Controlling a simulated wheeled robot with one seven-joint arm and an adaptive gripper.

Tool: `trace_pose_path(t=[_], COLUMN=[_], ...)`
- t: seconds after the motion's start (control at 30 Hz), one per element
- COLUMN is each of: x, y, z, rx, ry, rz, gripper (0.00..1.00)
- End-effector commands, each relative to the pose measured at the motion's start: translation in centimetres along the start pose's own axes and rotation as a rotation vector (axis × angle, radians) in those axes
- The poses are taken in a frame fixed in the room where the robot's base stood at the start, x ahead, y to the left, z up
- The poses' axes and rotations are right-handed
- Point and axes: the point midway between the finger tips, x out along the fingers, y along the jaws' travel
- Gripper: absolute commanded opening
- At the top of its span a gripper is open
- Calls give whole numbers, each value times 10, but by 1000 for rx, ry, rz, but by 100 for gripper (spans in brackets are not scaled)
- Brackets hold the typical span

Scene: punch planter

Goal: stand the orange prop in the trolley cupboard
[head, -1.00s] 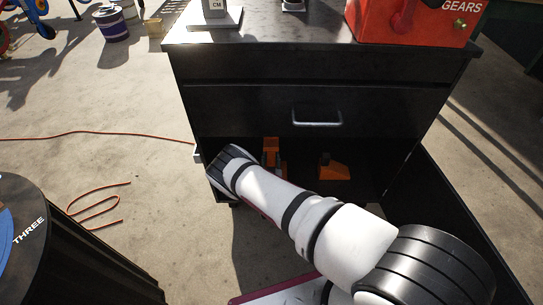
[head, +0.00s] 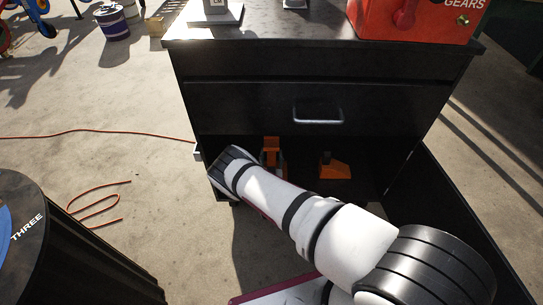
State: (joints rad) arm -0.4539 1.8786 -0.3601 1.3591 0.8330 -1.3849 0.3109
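The trolley cupboard (head: 378,181) is the dark open space under the drawer of a black trolley. An upright orange piece (head: 271,144) shows inside it at the left, its lower part hidden behind my arm. A second orange piece (head: 335,170), low and wedge-shaped, sits further right on the cupboard floor. I cannot tell which of them is the orange prop. My white and black arm reaches across the cupboard front from the lower right. My gripper cannot be made out clearly; a small dark-grey part beside the upright orange piece may belong to it. Its fingers and any hold are hidden.
The cupboard door (head: 455,225) stands open at the right. A closed drawer (head: 318,114) is above the opening. A red gears box (head: 415,22) stands on the trolley top. A black drum (head: 75,260) stands at left; orange cable (head: 95,132) lies on the floor.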

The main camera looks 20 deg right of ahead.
Motion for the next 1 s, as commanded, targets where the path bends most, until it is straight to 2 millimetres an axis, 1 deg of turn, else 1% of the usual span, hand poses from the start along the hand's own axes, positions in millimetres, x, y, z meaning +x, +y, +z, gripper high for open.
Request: trace_pose_path(t=[0.03,0.17,0.4,0.6,0.7,0.8,1.0], x=[0,-20,-71,-104,-113,-119,-120], y=[0,0,0,0,0,0,0], z=[-3,-2,-3,-2,-2,-2,-1], rx=[0,-1,-2,0,0,0,0], ry=[0,-3,-3,-2,-1,0,0], rz=[0,-1,-2,-2,-2,-1,0], gripper=[49,49,49,49,49,49,49])
